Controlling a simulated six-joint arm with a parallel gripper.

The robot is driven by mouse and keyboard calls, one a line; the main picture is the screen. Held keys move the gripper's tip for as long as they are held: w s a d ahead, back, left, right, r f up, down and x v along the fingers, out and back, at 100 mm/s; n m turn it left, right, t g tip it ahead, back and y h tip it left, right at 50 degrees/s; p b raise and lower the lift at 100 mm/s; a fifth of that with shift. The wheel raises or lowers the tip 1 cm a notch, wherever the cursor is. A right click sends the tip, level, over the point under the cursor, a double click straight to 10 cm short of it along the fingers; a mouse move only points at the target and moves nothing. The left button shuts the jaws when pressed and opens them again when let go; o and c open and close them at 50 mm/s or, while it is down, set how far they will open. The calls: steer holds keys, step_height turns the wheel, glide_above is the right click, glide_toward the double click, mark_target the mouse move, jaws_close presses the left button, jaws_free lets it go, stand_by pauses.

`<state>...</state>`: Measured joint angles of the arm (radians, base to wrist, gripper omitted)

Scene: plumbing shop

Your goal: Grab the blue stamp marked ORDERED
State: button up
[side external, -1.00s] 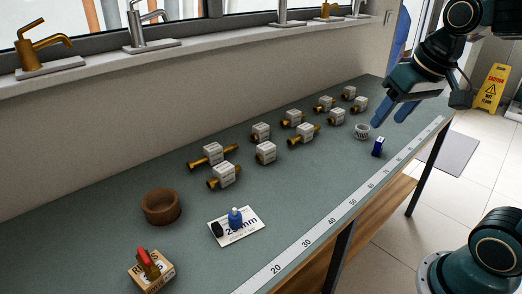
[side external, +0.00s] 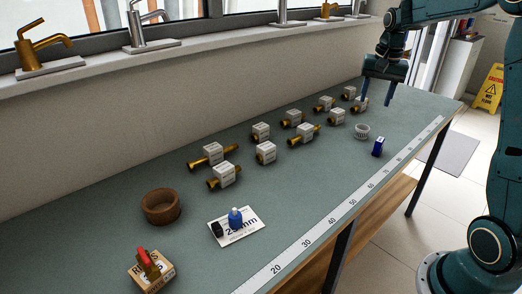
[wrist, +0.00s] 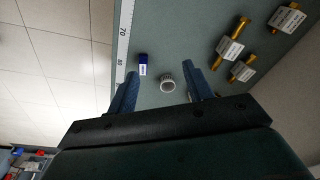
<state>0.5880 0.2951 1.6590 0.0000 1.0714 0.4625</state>
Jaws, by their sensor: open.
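A small blue block with a white marking (side external: 378,147), which looks like the stamp, stands near the front edge of the bench by the ruler strip; its lettering is too small to read. It also shows in the wrist view (wrist: 143,66), beyond the left finger. My gripper (side external: 376,101) is open and empty above the far end of the bench, behind and above the blue block. In the wrist view my gripper (wrist: 161,76) has its two blue fingers spread apart, with a ribbed grey-white ring (wrist: 168,85) between them and below.
The ring (side external: 361,131) is close to the blue block. Several brass fittings with white tags (side external: 305,133) lie behind it. A white card (side external: 250,222) with a small blue object, a brown bowl (side external: 161,207) and a box with a red-topped item (side external: 151,270) are nearer the camera.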

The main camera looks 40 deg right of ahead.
mark_target(380, 139)
steer(key=d+f+m+g, duration=0.1)
steer(key=d+f+m, duration=0.2)
steer(key=d+f, duration=0.5)
steer(key=d, duration=0.3)
steer(key=shift+d+m+y, duration=0.25)
steer(key=shift+m+y, duration=0.15)
steer(key=shift+f, duration=0.1)
steer(key=shift+f, duration=4.25)
steer(key=shift+f, duration=0.1)
steer(key=shift+s+f, duration=0.1)
steer(key=shift+f, duration=2.4)
steer(key=c, duration=1.1)
